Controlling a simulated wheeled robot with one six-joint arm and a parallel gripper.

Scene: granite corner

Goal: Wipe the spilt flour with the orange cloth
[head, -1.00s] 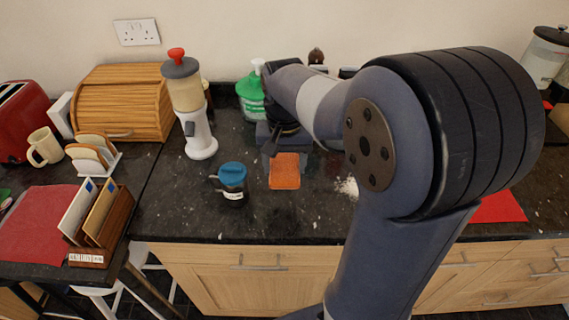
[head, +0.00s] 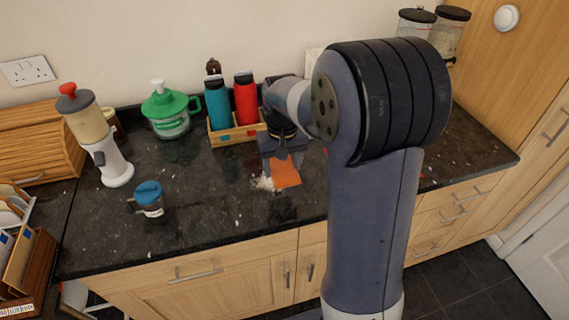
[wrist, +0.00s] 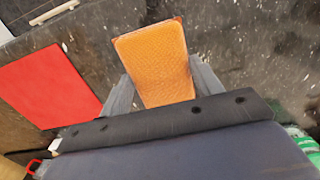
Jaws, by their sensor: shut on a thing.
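The orange cloth (head: 285,174) lies on the dark speckled counter under my gripper (head: 282,152), just right of the flour. In the wrist view the cloth (wrist: 155,62) is a flat, textured rectangle between the two grey fingers of my gripper (wrist: 163,88), which is shut on it. The spilt flour (head: 262,183) is a small whitish patch touching or close to the cloth's left edge. Part of it may be hidden under the cloth. I cannot make out the flour clearly in the wrist view.
A wooden caddy (head: 228,141) with teal and red bottles stands behind my gripper. A blue-lidded mug (head: 149,198), a white-based grinder (head: 112,165) and a green-lidded jug (head: 170,118) stand left. A red mat (wrist: 50,85) shows in the wrist view.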

